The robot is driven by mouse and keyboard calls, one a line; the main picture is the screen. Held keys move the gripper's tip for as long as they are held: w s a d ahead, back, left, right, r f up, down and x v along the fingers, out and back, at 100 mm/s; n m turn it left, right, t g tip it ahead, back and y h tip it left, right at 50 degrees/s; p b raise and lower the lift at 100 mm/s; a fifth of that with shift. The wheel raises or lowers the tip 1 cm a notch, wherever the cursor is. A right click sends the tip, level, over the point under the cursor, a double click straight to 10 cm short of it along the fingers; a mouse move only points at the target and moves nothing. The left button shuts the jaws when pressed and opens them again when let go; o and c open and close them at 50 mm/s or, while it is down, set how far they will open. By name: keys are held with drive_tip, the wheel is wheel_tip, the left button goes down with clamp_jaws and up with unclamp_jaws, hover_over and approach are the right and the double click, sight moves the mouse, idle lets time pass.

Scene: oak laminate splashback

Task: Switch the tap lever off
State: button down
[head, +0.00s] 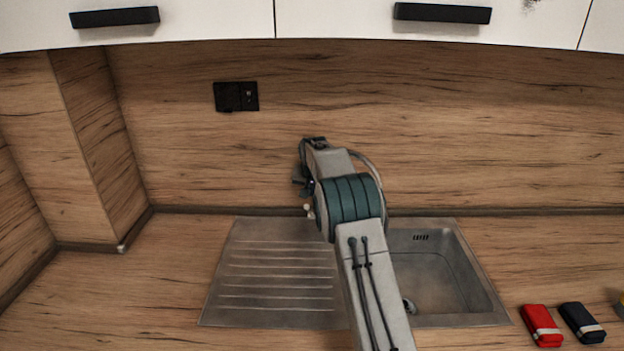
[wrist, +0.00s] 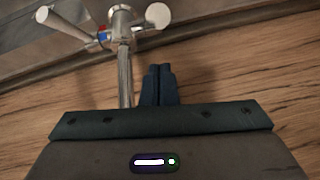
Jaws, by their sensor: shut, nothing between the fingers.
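The chrome tap shows in the wrist view, its upright pipe (wrist: 125,75) running just left of my fingers. At its top, one lever (wrist: 65,24) reaches out to the left and ends in a pale round knob. A second pale round knob (wrist: 158,15) is on the right, beyond my fingertips. A small red and blue mark sits at the joint. My gripper (wrist: 159,70) is shut and empty, apart from both knobs in the picture. Whether a finger touches the pipe, I cannot tell. In the head view my arm hides most of the tap.
The steel sink has a ribbed drainer (head: 275,270) on the left and a basin (head: 435,270) on the right. A red item (head: 541,325) and a dark blue item (head: 582,322) lie right of it. A black socket (head: 236,96) is on the wooden splashback, below white cupboards (head: 335,18).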

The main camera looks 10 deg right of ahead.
drive_tip(key=shift+s+a+f, duration=0.15)
drive_tip(key=shift+s, duration=0.2)
drive_tip(key=shift+s+a+f, duration=0.15)
drive_tip(key=shift+s, duration=0.2)
drive_tip(key=shift+s+a+f+p, duration=0.2)
drive_tip(key=shift+s+f+p, duration=0.15)
drive_tip(key=shift+f, duration=0.2)
